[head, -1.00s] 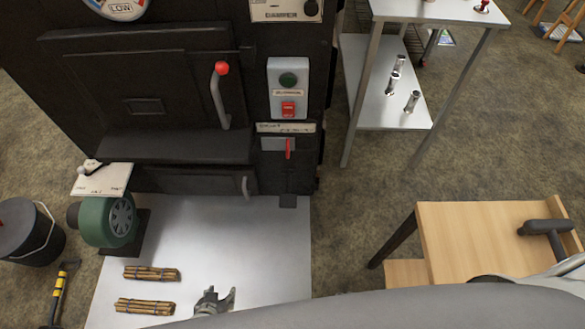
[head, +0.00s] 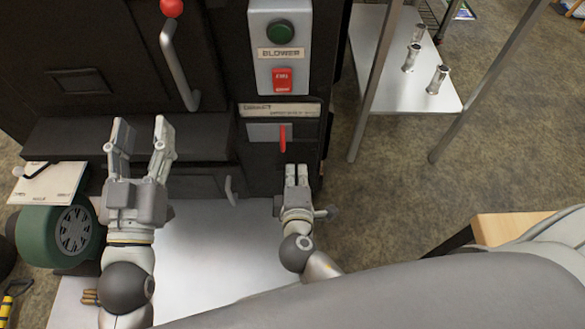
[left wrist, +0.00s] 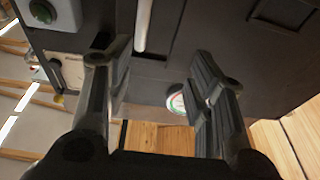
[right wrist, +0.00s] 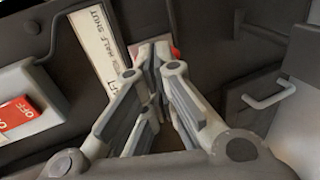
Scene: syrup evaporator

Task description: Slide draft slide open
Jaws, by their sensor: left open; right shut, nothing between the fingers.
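The draft slide shows as a grey plate (head: 262,132) with a red handle (head: 282,138), under a white lettered label (head: 278,109) on the dark evaporator front. The handle stands upright near the plate's right part. My right gripper (head: 297,172) is shut and empty, just below and slightly right of the handle in the head view. In the right wrist view, a bit of the red handle (right wrist: 176,53) shows just beyond the fingertips (right wrist: 155,55), mostly hidden by them; I cannot tell whether they touch. My left gripper (head: 141,135) is open and empty in front of the dark ledge.
A blower switch box (head: 281,45) is above the label. A door handle (head: 178,65) with a red knob is at upper left, and a small grey handle (head: 231,190) is low between my grippers. A green blower (head: 55,232) stands at left. A metal shelf (head: 400,110) is at right.

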